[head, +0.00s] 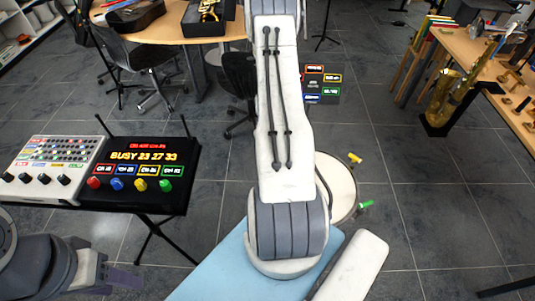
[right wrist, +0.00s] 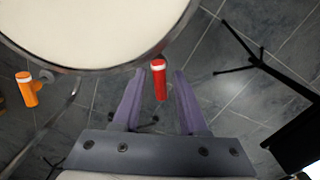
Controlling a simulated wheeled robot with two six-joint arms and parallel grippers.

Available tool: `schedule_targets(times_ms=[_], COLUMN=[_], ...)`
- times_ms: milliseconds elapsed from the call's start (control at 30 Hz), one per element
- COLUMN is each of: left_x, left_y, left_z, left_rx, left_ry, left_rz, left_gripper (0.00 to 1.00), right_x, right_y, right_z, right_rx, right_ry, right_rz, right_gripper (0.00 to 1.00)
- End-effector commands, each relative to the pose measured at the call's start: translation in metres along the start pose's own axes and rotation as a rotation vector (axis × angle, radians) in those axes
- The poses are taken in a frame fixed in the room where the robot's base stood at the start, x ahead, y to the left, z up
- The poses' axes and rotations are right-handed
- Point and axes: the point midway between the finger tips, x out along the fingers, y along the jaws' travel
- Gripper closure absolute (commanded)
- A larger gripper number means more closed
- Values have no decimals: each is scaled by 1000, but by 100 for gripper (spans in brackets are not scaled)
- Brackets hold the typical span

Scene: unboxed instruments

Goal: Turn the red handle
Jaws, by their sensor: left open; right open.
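The red handle (right wrist: 159,82), with a pale band near its top, hangs at the rim of a round drum (right wrist: 95,30) in the right wrist view. My right gripper (right wrist: 157,75) is open, with its two purple fingers on either side of the handle and a gap showing on both sides. In the head view the drum (head: 337,184) is partly hidden behind my arm, and the red handle does not show there. My left gripper (head: 122,278) is at the lower left of the head view, open and empty.
An orange handle (right wrist: 27,90) sits on the drum's left in the right wrist view. Yellow (head: 354,158) and green (head: 366,204) handles show in the head view. A black panel with colored buttons (head: 140,170) and a grey mixer (head: 50,165) stand left. A saxophone (head: 455,90) stands right.

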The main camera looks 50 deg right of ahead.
Motion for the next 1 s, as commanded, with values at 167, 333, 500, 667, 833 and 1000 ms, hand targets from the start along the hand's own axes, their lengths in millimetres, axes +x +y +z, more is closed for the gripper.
schedule_targets(times_ms=[167, 333, 500, 667, 833, 1000], left_x=[0, 0, 1, 5, 7, 8], left_y=[0, 0, 0, 0, 0, -1], left_z=[0, 0, 0, 0, 0, 0], left_rx=[0, 0, 0, 0, 0, 0], left_ry=[0, 0, 0, 0, 0, 0], left_rz=[0, 0, 0, 0, 0, 0], left_gripper=[50, 50, 50, 50, 50, 50], right_x=[0, 0, 0, 0, 0, -1], right_y=[0, 0, 0, 0, 0, 0], right_z=[0, 0, 0, -1, -1, -1], right_rx=[0, 0, 14, 146, 315, 384], right_ry=[1, 1, 1, 3, 4, 4], right_rz=[0, 0, 0, 0, 0, 0], right_gripper=[62, 100, 100, 100, 100, 100])
